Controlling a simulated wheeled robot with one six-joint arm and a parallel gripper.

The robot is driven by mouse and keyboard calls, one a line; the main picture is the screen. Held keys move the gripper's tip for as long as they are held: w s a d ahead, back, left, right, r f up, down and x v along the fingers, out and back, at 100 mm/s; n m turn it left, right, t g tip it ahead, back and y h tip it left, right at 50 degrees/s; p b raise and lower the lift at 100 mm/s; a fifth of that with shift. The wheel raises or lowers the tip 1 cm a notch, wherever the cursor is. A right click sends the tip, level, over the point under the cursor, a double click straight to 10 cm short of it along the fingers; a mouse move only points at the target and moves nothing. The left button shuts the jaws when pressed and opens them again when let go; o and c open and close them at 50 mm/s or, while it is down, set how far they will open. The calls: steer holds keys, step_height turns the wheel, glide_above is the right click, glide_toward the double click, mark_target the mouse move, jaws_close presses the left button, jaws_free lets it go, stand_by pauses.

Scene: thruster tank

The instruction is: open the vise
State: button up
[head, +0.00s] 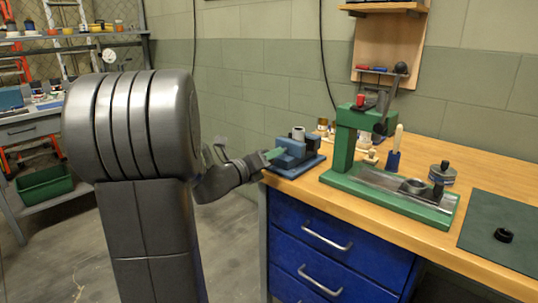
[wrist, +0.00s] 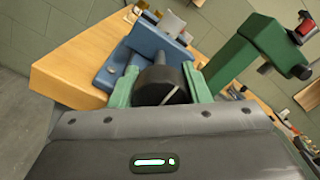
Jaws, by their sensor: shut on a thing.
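The blue vise (head: 293,148) stands on the left front corner of the wooden workbench. It also shows in the wrist view (wrist: 150,42). A grey metal piece (head: 298,132) stands up at the vise; whether the jaws clamp it I cannot tell. In the wrist view a black round knob (wrist: 160,86) with a white line sits on the vise's near end. My gripper (wrist: 161,82) has its green fingers on both sides of this knob and is shut on it. In the head view my gripper (head: 272,154) reaches the vise from the left, and the knob is hidden.
A green press (head: 344,140) stands right of the vise on the workbench (head: 470,170). A metal weight (head: 442,173), a green mat (head: 505,228) and a black ring (head: 503,235) lie further right. Blue drawers (head: 325,245) are below the bench. A tool board (head: 385,50) hangs behind.

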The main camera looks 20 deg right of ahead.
steer(key=n+p, duration=0.1)
steer(key=n, duration=0.2)
steer(key=shift+r+n+p, duration=0.1)
steer(key=shift+n+p, duration=0.25)
steer(key=shift+n, duration=0.05)
steer(key=n+p, duration=0.2)
steer(key=n, duration=0.1)
steer(key=shift+n, duration=0.3)
steer(key=n+p, duration=0.4)
steer(key=n, duration=0.2)
steer(key=n+p, duration=0.4)
steer(key=n, duration=0.3)
steer(key=shift+n+p, duration=0.3)
steer(key=n+p, duration=0.2)
steer(key=n, duration=0.1)
steer(key=shift+n, duration=0.3)
steer(key=shift+f+n+p, duration=0.2)
steer(key=shift+n+p, duration=0.8)
steer(key=shift+n, duration=0.5)
